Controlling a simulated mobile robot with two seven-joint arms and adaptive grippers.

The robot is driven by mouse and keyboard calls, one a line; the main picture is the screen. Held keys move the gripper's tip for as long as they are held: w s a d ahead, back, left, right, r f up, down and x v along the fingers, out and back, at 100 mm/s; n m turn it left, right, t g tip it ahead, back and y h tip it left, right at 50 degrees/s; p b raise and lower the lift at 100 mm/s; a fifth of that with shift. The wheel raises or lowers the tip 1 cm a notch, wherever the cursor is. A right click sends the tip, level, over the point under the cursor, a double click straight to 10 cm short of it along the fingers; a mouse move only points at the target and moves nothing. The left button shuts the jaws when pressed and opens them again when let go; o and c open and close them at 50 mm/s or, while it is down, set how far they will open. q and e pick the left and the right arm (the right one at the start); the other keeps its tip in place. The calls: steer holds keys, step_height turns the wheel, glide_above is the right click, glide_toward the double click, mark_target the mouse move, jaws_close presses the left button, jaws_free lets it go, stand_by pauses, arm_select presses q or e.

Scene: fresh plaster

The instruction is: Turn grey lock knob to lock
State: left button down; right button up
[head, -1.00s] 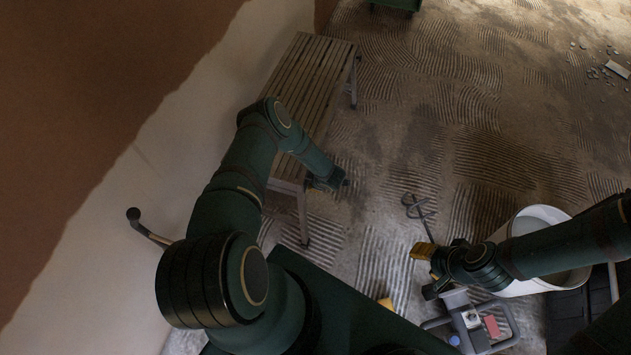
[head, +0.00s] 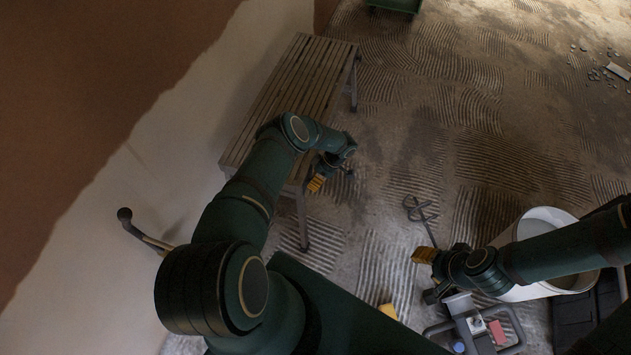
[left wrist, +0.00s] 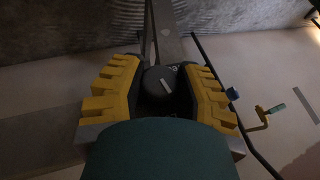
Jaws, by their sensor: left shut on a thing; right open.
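The lock knob (left wrist: 157,79) is a dark grey round cap with a pale pointer bar, seen in the left wrist view. It sits between the yellow fingers of my left gripper (left wrist: 162,92), which is shut on it. In the head view my left gripper (head: 317,184) is beside the near end of the wooden bench, its yellow fingers pointing down; the knob cannot be made out there. My right gripper (head: 424,256) is open and empty, above the floor left of the white bucket.
The slatted bench (head: 290,95) stands along the wall. A crank with a green grip (left wrist: 275,108) shows in the wrist view. Floor beyond is mostly clear.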

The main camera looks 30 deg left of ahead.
arm_select(q)
steer(key=shift+s+f+g, duration=0.1)
steer(key=shift+s+g, duration=0.05)
steer(key=shift+g, duration=0.45)
steer(key=c, duration=0.6)
jaws_free()
steer(key=shift+a, duration=0.1)
steer(key=v, duration=1.2)
